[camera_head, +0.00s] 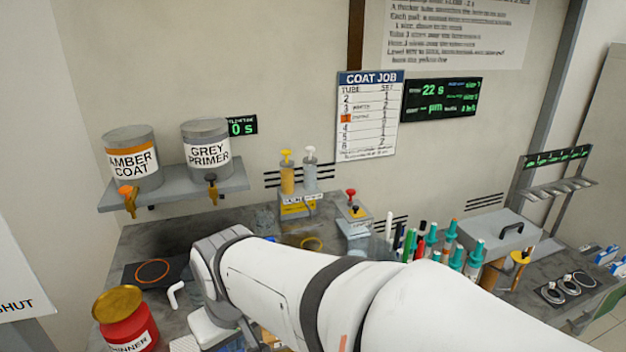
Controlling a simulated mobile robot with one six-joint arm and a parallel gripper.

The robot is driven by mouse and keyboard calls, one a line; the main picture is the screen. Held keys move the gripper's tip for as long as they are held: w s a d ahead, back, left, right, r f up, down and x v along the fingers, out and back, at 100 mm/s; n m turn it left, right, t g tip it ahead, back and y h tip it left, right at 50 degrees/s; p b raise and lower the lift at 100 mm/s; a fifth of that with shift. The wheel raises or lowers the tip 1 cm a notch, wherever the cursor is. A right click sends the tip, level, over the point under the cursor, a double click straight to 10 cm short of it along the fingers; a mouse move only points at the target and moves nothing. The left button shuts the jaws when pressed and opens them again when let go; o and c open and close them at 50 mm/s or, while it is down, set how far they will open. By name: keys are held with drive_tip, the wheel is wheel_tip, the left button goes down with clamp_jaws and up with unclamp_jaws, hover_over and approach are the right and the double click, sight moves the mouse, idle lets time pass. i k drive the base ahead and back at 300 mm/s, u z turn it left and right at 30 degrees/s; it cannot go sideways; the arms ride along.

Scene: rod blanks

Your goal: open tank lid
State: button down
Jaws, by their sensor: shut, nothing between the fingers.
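A grey flat-topped tank lid (485,231) with a dark handle (511,227) shows at the right of the bench. It lies flat and looks closed; whatever is under it is hidden. My white arm crosses the front of the view from the lower right, and its wrist bends down at left centre, well to the left of the lid. My gripper's fingers are not visible; they are out of frame or hidden by the arm.
Teal-capped bottles (457,258) and pens stand just left of the lid. A yellow-topped item (520,257) stands at its right front, beside ring holders (577,281). A red thinner can (126,322) stands front left. A shelf (178,189) holds two paint pots.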

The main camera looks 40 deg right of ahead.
sight(498, 228)
drive_tip(key=z, duration=2.5)
drive_tip(key=k, duration=0.9)
drive_tip(key=z, duration=0.95)
drive_tip(key=i, duration=1.8)
drive_tip(key=u, duration=0.35)
drive_tip(key=i, duration=1.35)
drive_tip(key=u, duration=0.95)
drive_tip(key=i, duration=0.3)
drive_tip(key=u, duration=0.25)
